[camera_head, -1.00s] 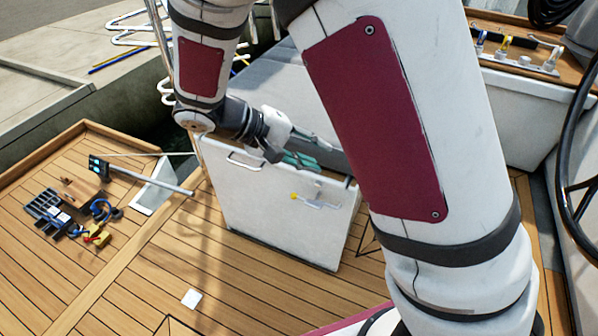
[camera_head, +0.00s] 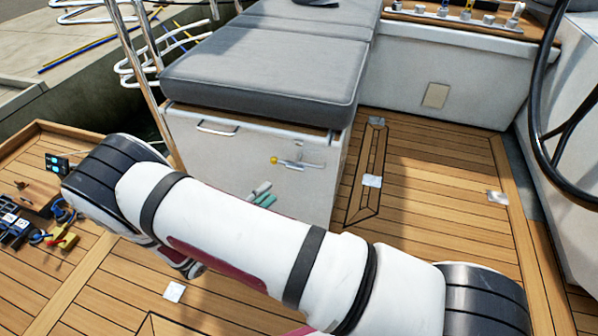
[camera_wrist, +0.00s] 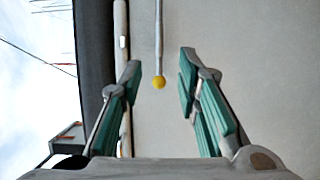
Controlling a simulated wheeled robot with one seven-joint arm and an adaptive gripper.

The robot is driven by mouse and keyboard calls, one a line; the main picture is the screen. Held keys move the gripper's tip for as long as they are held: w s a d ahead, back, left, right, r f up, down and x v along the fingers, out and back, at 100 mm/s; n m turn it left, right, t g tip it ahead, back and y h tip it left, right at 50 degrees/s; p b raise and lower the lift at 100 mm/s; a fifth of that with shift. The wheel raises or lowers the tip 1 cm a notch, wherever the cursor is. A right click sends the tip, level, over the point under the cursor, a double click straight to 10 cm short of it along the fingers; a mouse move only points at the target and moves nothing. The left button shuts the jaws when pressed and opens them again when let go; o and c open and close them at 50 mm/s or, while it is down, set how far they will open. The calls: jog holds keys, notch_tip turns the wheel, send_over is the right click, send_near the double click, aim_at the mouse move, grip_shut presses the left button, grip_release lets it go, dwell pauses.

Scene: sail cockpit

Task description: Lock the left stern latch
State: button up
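The latch (camera_head: 300,164) is a thin pale lever with a yellow ball knob (camera_head: 274,160) at its left end. It lies roughly level on the white front of the stern locker (camera_head: 215,155). In the wrist view the lever (camera_wrist: 159,35) runs from the top to the yellow knob (camera_wrist: 158,82). My gripper (camera_head: 261,194) shows only its green fingertips, just below and left of the knob; my arm hides the rest. In the wrist view my gripper (camera_wrist: 160,68) is open and empty, with the knob between its fingers in the picture. I cannot tell the depth gap.
A grey cushion (camera_head: 265,75) covers the locker top. A metal handle (camera_head: 217,127) sits on the locker front, left of the latch. Tools (camera_head: 40,225) lie on the deck at left. A steering wheel (camera_head: 540,110) stands at right. The teak deck (camera_head: 420,230) right of the locker is mostly clear.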

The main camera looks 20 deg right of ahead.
aim_at(293, 169)
jog(key=b+x, duration=0.2)
jog(key=x, duration=1.1)
jog(key=shift+w+d+b, duration=0.1)
jog(key=shift+d+b, duration=0.15)
jog(key=shift+b, duration=0.05)
grip_shut()
